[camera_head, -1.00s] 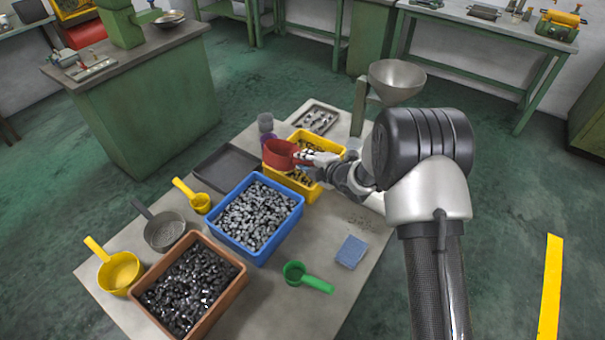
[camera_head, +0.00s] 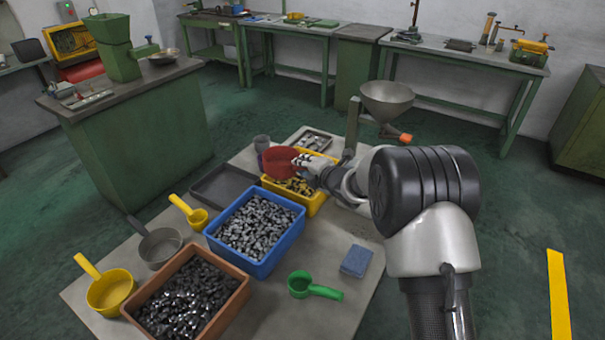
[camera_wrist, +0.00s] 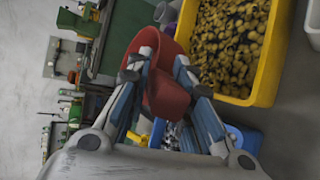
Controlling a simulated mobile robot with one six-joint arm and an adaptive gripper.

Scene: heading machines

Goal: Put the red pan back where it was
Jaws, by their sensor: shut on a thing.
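The red pan (camera_head: 281,162) is held by my gripper (camera_head: 303,163) above the back left part of the yellow bin (camera_head: 315,203). In the wrist view the red pan (camera_wrist: 168,92) sits between the two fingers of my gripper (camera_wrist: 166,78), which are shut on it. The yellow bin (camera_wrist: 268,62) with its brass-coloured parts lies to the right of the pan there. The pan's handle is mostly hidden by the fingers.
The blue bin (camera_head: 292,243) and the brown bin (camera_head: 240,295) hold dark and grey parts. A green pan (camera_head: 300,284), a blue block (camera_head: 356,260), a dark empty tray (camera_head: 205,188), a grey pan (camera_head: 160,247) and yellow pans (camera_head: 110,292) stand around them. A metal funnel (camera_head: 388,98) rises behind.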

